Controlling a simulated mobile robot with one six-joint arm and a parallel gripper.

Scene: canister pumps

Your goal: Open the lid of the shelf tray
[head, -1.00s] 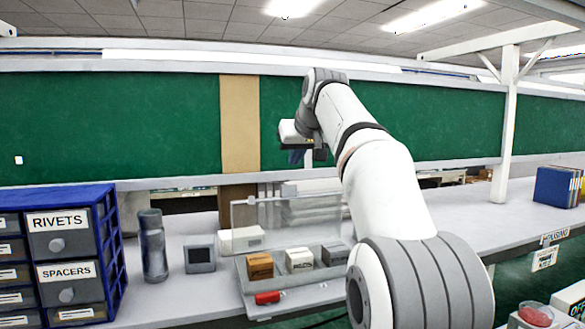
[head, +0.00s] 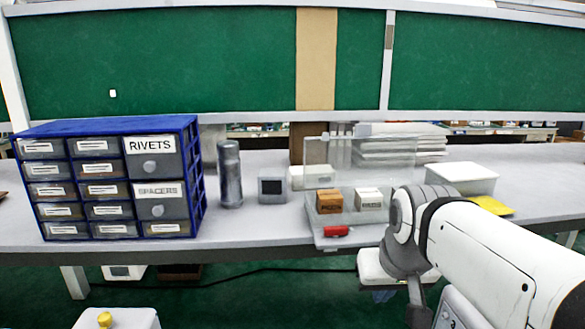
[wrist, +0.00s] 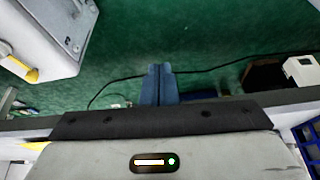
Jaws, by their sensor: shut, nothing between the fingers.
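The shelf tray (head: 322,243) sits near the front edge of the bench in the head view. Its clear lid (head: 320,165) stands raised behind it, upright or nearly so. A brown box (head: 329,201) and a white box (head: 368,199) stand in the tray, and a red piece (head: 336,231) is at its front. My gripper (head: 382,296) is below and in front of the bench edge, apart from the tray. In the wrist view its blue fingers (wrist: 159,84) are shut together, empty, over green floor.
A blue drawer cabinet (head: 122,128), a grey cylinder (head: 230,175) and a small grey device (head: 272,188) stand left of the tray. A white box (head: 461,178) and a yellow sheet (head: 492,205) lie to the right. A dark cable (wrist: 215,66) crosses the floor.

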